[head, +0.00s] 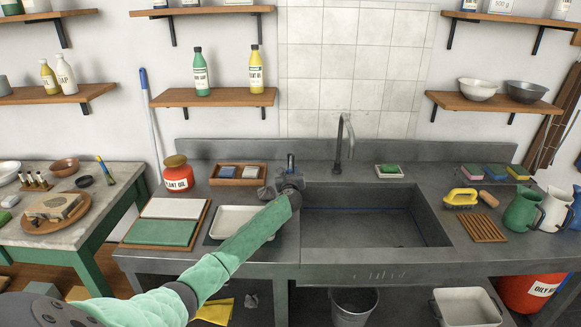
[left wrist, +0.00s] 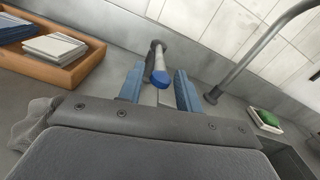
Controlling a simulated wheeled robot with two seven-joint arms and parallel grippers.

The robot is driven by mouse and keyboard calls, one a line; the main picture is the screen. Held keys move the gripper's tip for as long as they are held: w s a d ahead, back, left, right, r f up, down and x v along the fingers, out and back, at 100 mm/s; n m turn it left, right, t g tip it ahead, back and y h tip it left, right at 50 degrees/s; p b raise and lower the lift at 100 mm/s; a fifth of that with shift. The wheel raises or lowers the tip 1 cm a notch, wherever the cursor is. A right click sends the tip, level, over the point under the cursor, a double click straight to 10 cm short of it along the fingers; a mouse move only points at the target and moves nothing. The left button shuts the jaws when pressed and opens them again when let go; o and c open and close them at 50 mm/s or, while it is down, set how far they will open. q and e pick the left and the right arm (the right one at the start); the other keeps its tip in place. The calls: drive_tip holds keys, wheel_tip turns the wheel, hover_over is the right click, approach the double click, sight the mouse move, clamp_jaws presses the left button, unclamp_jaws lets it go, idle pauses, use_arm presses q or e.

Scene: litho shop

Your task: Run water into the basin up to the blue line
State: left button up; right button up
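The grey basin (head: 318,232) is set in the counter, with a thin blue line (head: 350,209) along its inner wall. I see no water in it. A grey curved spout (head: 345,138) rises behind the basin, and no stream shows from it. Left of the spout stands a tap lever with a blue end (head: 291,158); the lever also shows in the left wrist view (left wrist: 158,72). My left gripper (head: 290,176) is just in front of the lever. In the left wrist view its blue fingers (left wrist: 159,84) are apart, with the lever's end showing between them. Contact cannot be told. My right gripper is out of view.
A green sponge in a dish (head: 389,170) sits behind the basin. A yellow brush (head: 460,198), wooden rack (head: 483,228) and jugs stand right. The space over the basin is clear.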

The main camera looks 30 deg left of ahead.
sight(290, 166)
use_arm(q)
drive_tip(key=x, duration=0.2)
drive_tip(key=shift+w+a, duration=0.2)
drive_tip(key=shift+w, duration=0.1)
drive_tip(key=shift+w+a+r+p, duration=0.15)
drive_tip(key=shift+w+a+p, duration=0.2)
drive_tip(key=shift+w, duration=0.1)
drive_tip(key=shift+w+a, duration=0.15)
drive_tip(key=shift+w, duration=0.15)
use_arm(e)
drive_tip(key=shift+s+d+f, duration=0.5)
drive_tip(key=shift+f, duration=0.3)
use_arm(q)
clamp_jaws()
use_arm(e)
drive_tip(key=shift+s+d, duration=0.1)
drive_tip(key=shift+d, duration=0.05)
